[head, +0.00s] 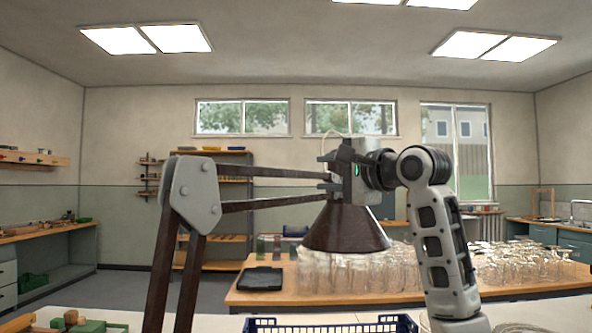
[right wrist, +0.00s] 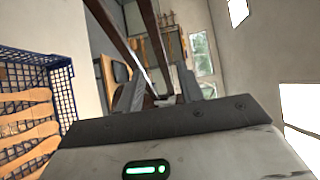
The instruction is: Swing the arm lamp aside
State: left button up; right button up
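The arm lamp stands in the middle of the head view. It has dark brown paired bars, a grey elbow plate (head: 196,192) and a dark cone shade (head: 345,228) pointing down. Its upper bars (head: 275,172) run right to the lamp head. My right gripper (head: 326,172) is at that head, above the shade, its fingers spread. In the right wrist view my right gripper (right wrist: 160,88) has its fingers apart on either side of the lamp bars (right wrist: 150,35). Contact cannot be made out. My left gripper is not in view.
A blue basket (head: 330,325) is at the near bottom edge; the right wrist view shows its blue mesh (right wrist: 62,85) beside wooden pieces (right wrist: 28,125). Behind is a wooden table (head: 240,297) with many clear glasses (head: 520,262) and a black case (head: 261,279). Green blocks (head: 88,326) lie lower left.

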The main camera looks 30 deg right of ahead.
aim_at(300, 174)
jog(key=w+p, duration=0.1)
jog(key=w, duration=0.5)
jog(key=w+p, duration=0.1)
jog(key=w, duration=0.3)
jog(key=shift+a+p, duration=0.3)
jog(key=shift+a, duration=0.05)
jog(key=shift+c, duration=0.4)
jog(key=shift+s, duration=0.1)
grip_shut()
